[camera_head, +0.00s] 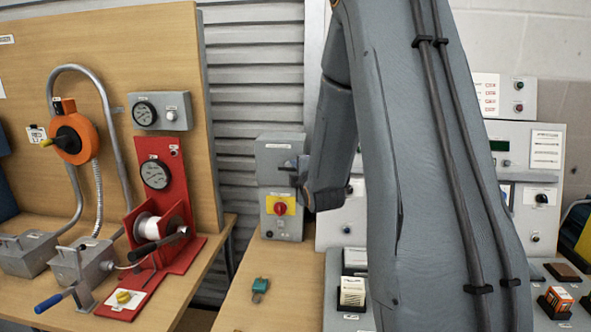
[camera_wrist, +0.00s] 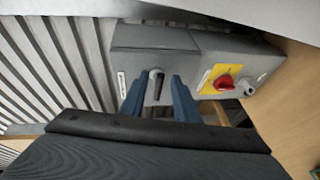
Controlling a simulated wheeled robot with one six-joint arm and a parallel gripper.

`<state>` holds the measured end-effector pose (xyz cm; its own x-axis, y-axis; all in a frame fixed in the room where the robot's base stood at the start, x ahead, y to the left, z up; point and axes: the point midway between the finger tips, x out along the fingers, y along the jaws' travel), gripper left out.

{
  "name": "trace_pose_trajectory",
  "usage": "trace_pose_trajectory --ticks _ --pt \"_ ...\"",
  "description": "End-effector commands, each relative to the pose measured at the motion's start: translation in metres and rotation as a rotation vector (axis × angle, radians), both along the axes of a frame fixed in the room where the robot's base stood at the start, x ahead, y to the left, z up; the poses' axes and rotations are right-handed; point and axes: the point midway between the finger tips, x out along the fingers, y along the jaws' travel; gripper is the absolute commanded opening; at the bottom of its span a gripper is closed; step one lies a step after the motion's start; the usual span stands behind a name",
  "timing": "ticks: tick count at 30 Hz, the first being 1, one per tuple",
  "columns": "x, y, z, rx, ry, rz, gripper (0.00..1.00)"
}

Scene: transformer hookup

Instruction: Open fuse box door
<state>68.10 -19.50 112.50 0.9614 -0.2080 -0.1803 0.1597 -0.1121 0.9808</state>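The fuse box appears to be the grey wall unit with an upper box (camera_head: 272,150) and a lower part bearing a red knob on a yellow plate (camera_head: 280,206). In the wrist view the upper box (camera_wrist: 150,38) has a closed front with a black handle (camera_wrist: 157,82). My gripper (camera_wrist: 158,88) is open, its two blue fingers on either side of the handle in that view. Contact with the handle cannot be told. In the head view my gripper (camera_head: 292,170) is at the upper box's right side, partly hidden by my arm.
The red rotary knob (camera_wrist: 223,82) sits close beside the upper box. A bench (camera_head: 250,300) below holds a small green item (camera_head: 260,286). A red gauge stand with a cable reel (camera_head: 160,226) is at left. My arm hides much of the right-hand equipment.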

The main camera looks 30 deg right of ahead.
Motion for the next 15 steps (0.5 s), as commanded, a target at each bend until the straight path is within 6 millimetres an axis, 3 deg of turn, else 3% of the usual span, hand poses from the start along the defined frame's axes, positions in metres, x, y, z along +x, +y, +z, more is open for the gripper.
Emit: trace_pose_trajectory --ticks 11,15 --pt "0.0048 -0.0009 -0.0011 0.000 0.000 0.000 0.29" --pt "0.0047 -0.0009 -0.0011 0.000 0.000 0.000 0.05"
